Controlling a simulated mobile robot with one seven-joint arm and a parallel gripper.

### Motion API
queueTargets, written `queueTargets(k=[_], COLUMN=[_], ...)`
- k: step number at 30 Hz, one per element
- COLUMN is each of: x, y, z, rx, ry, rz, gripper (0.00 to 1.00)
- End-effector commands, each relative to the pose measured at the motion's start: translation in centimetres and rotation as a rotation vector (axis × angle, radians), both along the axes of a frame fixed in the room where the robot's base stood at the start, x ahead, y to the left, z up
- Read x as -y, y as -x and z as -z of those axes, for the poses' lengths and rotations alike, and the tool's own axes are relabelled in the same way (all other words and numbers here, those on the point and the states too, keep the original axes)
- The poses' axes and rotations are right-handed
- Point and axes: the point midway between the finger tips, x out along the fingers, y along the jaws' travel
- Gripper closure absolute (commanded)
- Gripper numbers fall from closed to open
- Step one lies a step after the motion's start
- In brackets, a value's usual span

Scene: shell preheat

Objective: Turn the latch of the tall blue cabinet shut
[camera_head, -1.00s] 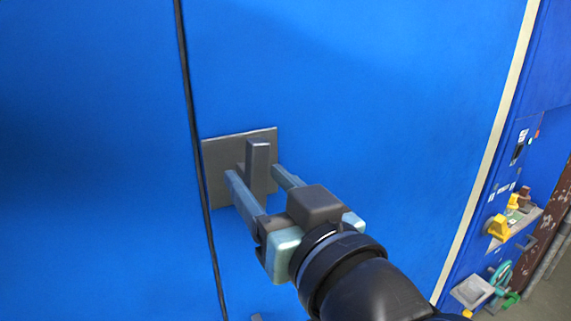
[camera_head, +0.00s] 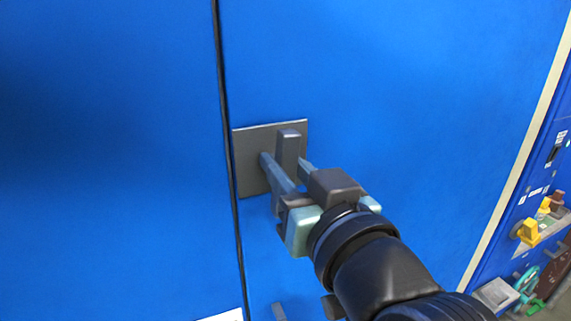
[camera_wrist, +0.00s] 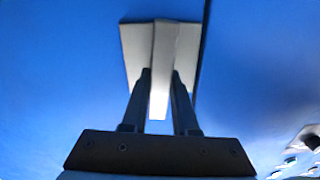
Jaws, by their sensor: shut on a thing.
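The tall blue cabinet (camera_head: 400,80) fills most of the head view. Its latch is a grey bar handle (camera_head: 289,145) on a square grey plate (camera_head: 248,160), just right of the dark door seam. The handle stands about upright in the head view. My gripper (camera_head: 284,164) reaches in from the lower right, with one finger on each side of the handle, shut on it. The wrist view shows the handle (camera_wrist: 163,60) between the two dark fingers of my gripper (camera_wrist: 161,80), with the plate (camera_wrist: 134,45) behind. The fingers partly hide the handle's lower part.
The dark seam (camera_head: 229,130) runs down the cabinet front. At the far right are a yellow knob (camera_head: 529,231) and a green-teal handwheel (camera_head: 526,285). The cabinet front around the latch is clear.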

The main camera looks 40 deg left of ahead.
Motion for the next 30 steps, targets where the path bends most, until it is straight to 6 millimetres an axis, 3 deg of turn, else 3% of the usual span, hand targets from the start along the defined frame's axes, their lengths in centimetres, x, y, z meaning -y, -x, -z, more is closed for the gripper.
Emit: queueTargets(k=[15, 16, 21, 30], x=[-0.03, -0.03, -0.03, 0.1], y=[0.12, 0.12, 0.12, 0.15], z=[-0.06, -0.06, -0.05, -0.02], rx=[0.113, 0.114, 0.112, 0.111], ry=[0.046, 0.046, 0.045, 0.045], rz=[0.0, 0.0, 0.0, 0.001], gripper=[1.0, 0.71, 0.43, 0.43])
